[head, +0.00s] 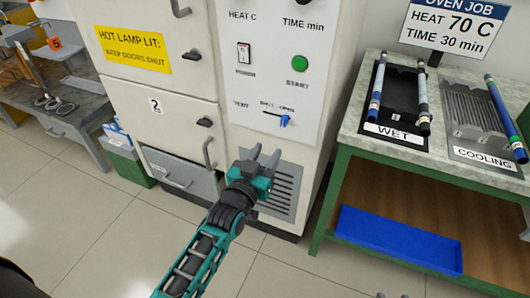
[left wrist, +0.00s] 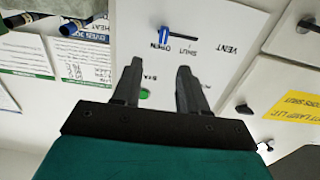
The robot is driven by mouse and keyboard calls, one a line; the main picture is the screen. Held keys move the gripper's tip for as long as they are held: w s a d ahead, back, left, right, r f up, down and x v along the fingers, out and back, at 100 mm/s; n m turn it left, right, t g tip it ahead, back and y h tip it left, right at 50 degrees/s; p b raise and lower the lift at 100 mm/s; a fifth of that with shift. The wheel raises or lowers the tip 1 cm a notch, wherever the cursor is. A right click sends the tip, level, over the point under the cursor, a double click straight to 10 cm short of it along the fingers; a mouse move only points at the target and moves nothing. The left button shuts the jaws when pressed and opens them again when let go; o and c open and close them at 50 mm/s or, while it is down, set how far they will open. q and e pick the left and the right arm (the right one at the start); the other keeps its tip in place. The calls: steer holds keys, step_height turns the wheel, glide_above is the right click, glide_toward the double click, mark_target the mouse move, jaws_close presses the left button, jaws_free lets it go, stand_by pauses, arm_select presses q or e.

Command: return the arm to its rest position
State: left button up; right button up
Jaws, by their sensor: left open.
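My left arm (head: 205,255) reaches up from the bottom of the head view, in front of the oven cabinet (head: 262,140). My left gripper (head: 264,157) is open and empty, its fingers pointing at the cabinet near the vent grille (head: 278,190). In the left wrist view its two fingers (left wrist: 158,65) stand apart with nothing between them. The blue vent knob (head: 284,120) is above the gripper in the head view, at the OPEN end of its slot. The knob also shows beyond the fingertips in the left wrist view (left wrist: 164,36), apart from them. My right gripper is not seen.
On the right, a green-framed bench (head: 345,150) holds a WET rack (head: 402,90) and a COOLING rack (head: 470,108) with rods. A blue tray (head: 395,240) lies on its lower shelf. A grey-topped bench (head: 85,100) stands left. Tiled floor (head: 90,235) is open at lower left.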

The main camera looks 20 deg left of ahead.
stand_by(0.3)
arm_select(q)
steer(key=s+f+m+g+p, duration=0.1)
steer(key=s+f+g+p, duration=0.1)
steer(key=s, duration=0.8)
steer(key=s+d+f+m+g+h+p, duration=0.1)
steer(key=s+f+g, duration=0.4)
steer(key=s, duration=0.5)
steer(key=shift+s+p, duration=0.2)
steer(key=shift+p, duration=0.7)
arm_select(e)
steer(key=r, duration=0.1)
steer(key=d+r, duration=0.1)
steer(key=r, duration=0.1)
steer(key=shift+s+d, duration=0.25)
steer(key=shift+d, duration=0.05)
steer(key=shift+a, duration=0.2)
